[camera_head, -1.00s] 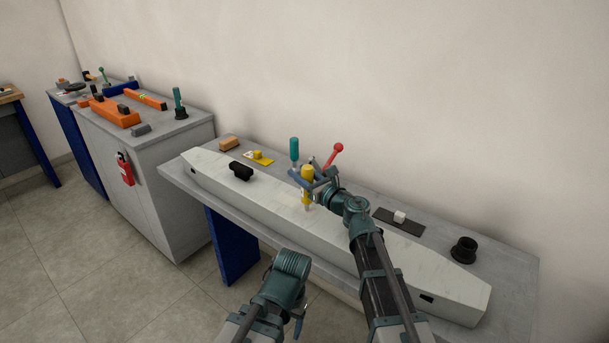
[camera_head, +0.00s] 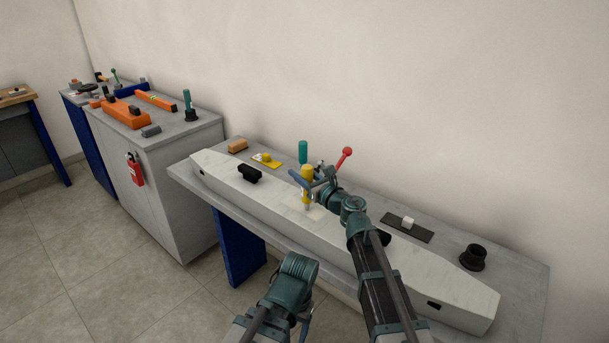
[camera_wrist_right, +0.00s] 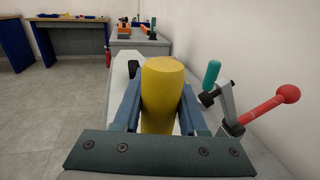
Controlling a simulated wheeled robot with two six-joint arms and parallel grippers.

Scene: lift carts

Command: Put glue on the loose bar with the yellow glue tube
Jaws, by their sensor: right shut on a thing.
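The yellow glue tube (camera_head: 307,188) is upright with its nozzle end down, over the long pale bar (camera_head: 405,267) on the grey bench. My right gripper (camera_head: 310,182) is shut on the tube; the right wrist view shows the tube (camera_wrist_right: 161,95) between its two blue fingers. A light beige patch (camera_head: 296,208) lies on the bar's top by the tube's tip. I cannot tell if the tip touches the bar. My left arm is low at the front, off the bench; its gripper (camera_head: 304,325) shows only in part, jaws unclear.
A red-knobbed toggle clamp (camera_head: 345,154) and a teal handle (camera_head: 303,152) stand behind the tube. A black block (camera_head: 249,174) sits on the bar. A white block on a dark plate (camera_head: 408,228) and a black cup (camera_head: 473,257) are right. Orange parts (camera_head: 125,113) lie on the left cabinet.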

